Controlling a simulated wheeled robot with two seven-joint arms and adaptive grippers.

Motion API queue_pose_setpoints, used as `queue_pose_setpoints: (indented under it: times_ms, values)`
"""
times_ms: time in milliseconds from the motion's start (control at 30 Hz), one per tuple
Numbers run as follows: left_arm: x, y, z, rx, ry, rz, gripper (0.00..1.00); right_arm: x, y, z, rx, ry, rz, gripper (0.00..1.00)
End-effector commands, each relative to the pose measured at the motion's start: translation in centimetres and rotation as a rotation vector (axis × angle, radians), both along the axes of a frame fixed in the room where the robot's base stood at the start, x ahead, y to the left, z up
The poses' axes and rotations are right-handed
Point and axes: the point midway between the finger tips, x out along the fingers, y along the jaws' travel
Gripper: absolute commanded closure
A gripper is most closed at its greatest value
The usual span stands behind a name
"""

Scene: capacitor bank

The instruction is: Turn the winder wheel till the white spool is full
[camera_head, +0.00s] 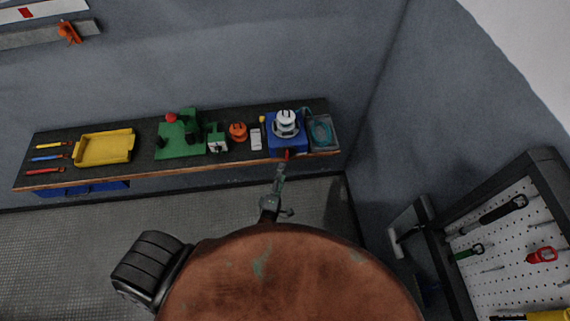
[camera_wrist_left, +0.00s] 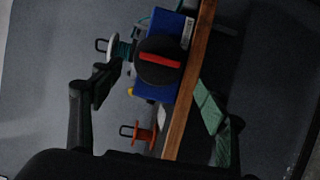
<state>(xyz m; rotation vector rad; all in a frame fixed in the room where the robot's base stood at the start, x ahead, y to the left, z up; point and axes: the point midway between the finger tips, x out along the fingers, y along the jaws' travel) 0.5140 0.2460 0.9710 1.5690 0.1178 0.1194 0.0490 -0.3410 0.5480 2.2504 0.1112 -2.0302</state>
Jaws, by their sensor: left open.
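The blue winder box (camera_head: 287,140) stands near the right end of the bench with the white spool (camera_head: 286,118) on top. In the left wrist view, the black winder wheel (camera_wrist_left: 150,73) with a red bar (camera_wrist_left: 160,60) is on the box's front face. The white spool (camera_wrist_left: 112,48) beside it there carries some teal thread; how full it is I cannot tell. My left gripper (camera_head: 280,176) is in front of the bench edge, apart from the wheel. In the wrist view its fingers (camera_wrist_left: 158,78) are spread, with nothing between them touching. My right gripper is not visible.
The bench (camera_head: 70,146) also holds a clear tray with teal thread (camera_head: 320,131), an orange spool (camera_head: 238,132), a green stand (camera_head: 181,138), a yellow tray (camera_head: 104,147) and several tools. A pegboard (camera_head: 515,240) stands at right. The floor before the bench looks clear.

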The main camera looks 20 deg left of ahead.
Motion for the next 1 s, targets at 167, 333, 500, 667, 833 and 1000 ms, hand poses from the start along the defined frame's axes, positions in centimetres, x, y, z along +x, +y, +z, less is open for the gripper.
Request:
queue_pose_setpoints:
  times_ms: [167, 333, 500, 667, 833, 1000]
  values:
    - [-2.8, -0.5, 0.0, -0.001, 0.001, -0.001, 0.32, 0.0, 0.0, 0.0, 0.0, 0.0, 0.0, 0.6]
    - [-4.0, -0.7, 0.1, -0.001, -0.001, -0.001, 0.32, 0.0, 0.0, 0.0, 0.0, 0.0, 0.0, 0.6]
    - [-4.1, -0.7, 0.1, -0.001, -0.001, -0.001, 0.32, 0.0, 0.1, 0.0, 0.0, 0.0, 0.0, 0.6]
    - [-4.1, -0.7, 0.0, -0.001, -0.001, -0.001, 0.32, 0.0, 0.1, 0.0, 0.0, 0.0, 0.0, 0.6]
    - [-4.1, -0.7, 0.0, -0.001, 0.0, -0.001, 0.32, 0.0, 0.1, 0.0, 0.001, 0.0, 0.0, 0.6]
    - [-4.1, -0.7, 0.0, -0.001, 0.0, -0.001, 0.32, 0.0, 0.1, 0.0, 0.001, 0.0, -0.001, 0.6]
